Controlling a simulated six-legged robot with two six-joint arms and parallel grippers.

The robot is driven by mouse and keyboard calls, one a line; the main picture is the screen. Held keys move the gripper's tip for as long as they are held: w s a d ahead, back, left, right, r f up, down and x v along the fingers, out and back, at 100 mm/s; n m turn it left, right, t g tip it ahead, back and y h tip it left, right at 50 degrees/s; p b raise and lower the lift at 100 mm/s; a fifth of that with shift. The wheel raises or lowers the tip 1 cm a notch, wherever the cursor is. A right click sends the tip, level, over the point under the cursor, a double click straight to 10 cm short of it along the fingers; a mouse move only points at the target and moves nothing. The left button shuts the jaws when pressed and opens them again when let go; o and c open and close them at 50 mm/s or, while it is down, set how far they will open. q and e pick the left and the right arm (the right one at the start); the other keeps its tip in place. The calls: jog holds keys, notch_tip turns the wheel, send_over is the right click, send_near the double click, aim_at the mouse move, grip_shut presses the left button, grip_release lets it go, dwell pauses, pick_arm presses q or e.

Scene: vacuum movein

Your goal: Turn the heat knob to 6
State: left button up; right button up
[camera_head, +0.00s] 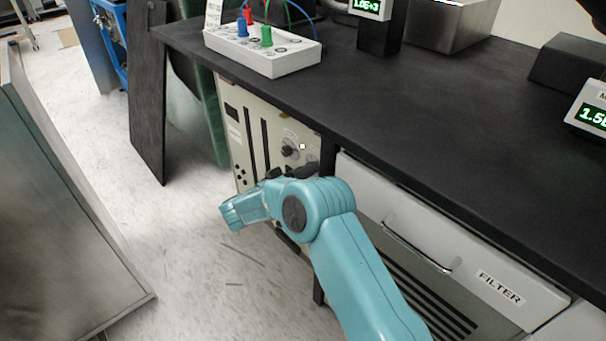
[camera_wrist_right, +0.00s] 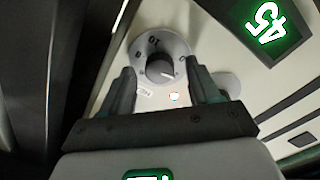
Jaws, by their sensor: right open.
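The heat knob is most likely the dark knob (camera_wrist_right: 160,66) on a pale round dial in the right wrist view, with a small unreadable label below it. Dial figures are partly visible; the setting is not clear. My right gripper (camera_wrist_right: 163,80) is open, its two dark fingers on either side of the lower part of the dial, apart from the knob as far as I can tell. In the head view, the cream control panel (camera_head: 241,137) has a dark knob (camera_head: 290,151). My right gripper (camera_head: 277,172) is before the panel, mostly hidden by its teal wrist. My left gripper is out of view.
A green display (camera_wrist_right: 265,27) reading 45 is near the dial. A black bench top (camera_head: 440,130) overhangs the panel. A white drawer labelled FILTER (camera_head: 500,285) is to the right. A white box with coloured plugs (camera_head: 262,48) stands on the bench.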

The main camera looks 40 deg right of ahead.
jog(key=c, duration=1)
jog(key=shift+c, duration=0.2)
jog(key=shift+m, duration=0.3)
